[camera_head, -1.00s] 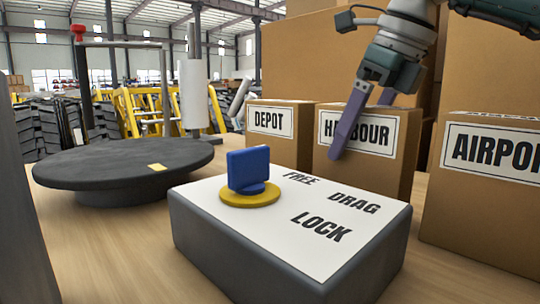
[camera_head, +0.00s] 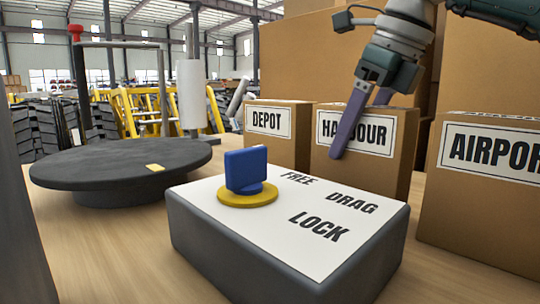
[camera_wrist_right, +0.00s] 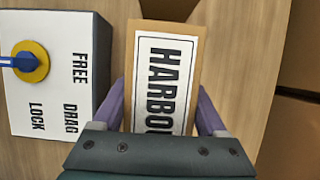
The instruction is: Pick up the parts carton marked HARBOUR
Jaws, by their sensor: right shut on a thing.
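The HARBOUR carton (camera_head: 399,165) is a brown box with a white label, standing upright between two other cartons. My right gripper (camera_head: 360,128) comes down over it from above. One purple finger lies across the front label and covers some letters; the other goes behind the carton's top edge. In the right wrist view the carton (camera_wrist_right: 160,22) sits between the two fingers (camera_wrist_right: 162,112), its label facing the camera. The gripper is shut on it. I see no clear gap under the carton. My left gripper is not in view.
The DEPOT carton (camera_head: 285,147) stands close on the left and the AIRPORT carton (camera_head: 470,205) on the right. A grey box with FREE, DRAG, LOCK (camera_head: 300,235) and a blue knob (camera_head: 245,170) stands in front. A dark round turntable (camera_head: 110,165) is at left. Large cartons stand behind.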

